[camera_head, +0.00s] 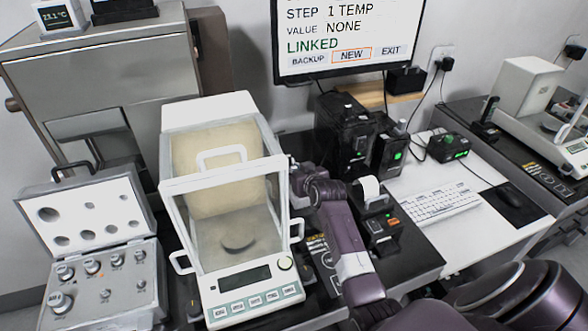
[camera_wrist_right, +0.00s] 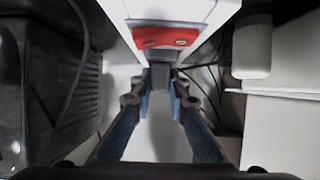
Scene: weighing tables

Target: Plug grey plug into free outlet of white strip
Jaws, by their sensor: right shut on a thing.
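In the right wrist view, my right gripper (camera_wrist_right: 160,92) is shut on a small grey plug (camera_wrist_right: 160,74), held between the blue-padded fingers. The white strip (camera_wrist_right: 168,9) is just beyond, with a red switch (camera_wrist_right: 166,38) on it. The plug shows right below the red switch, close to the strip; I cannot tell whether it touches or enters an outlet. The outlets are not visible. In the head view, my purple right arm reaches up beside the balance (camera_head: 247,310), and its gripper end (camera_head: 297,172) is largely hidden there. My left gripper is not seen.
Black boxes (camera_head: 343,130) stand right of my right arm, with a label printer (camera_head: 377,210) in front. A keyboard (camera_head: 433,204) lies on the white table. An open weight case (camera_head: 100,262) stands left. In the wrist view, dark cables (camera_wrist_right: 82,45) hang near the strip.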

